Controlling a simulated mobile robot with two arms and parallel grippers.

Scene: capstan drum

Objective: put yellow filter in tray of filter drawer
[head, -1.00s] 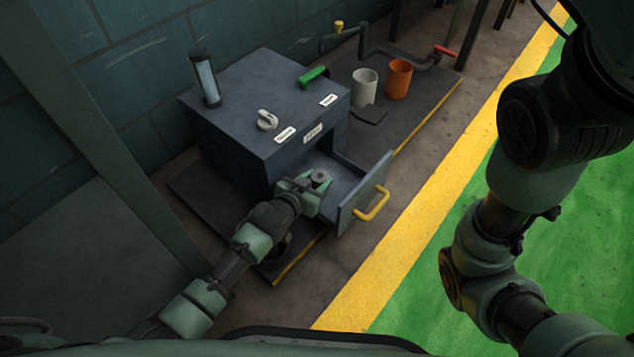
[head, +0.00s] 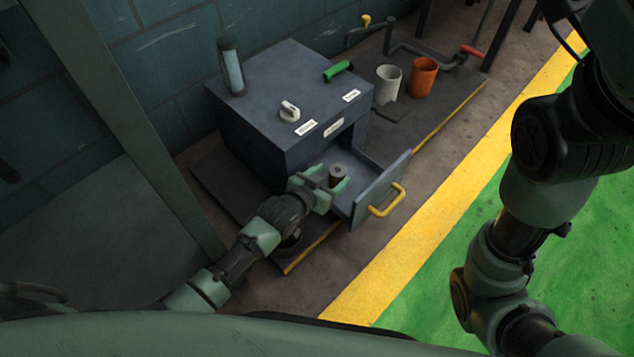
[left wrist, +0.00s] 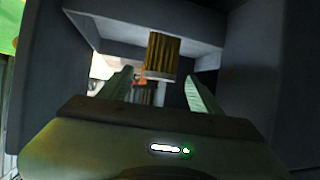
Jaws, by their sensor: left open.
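The yellow filter (left wrist: 163,55) shows yellow-brown pleats and a grey end cap in the left wrist view. The filter's foot is hidden in the head view. My right arm shows at the right, its gripper out of frame.
The blue-grey cabinet (head: 285,95) carries a glass cylinder (head: 232,68), a white knob (head: 289,111) and a green handle (head: 337,70). A white cup (head: 388,84) and an orange cup (head: 423,77) stand behind. The yellow drawer handle (head: 387,201) juts out over clear floor.

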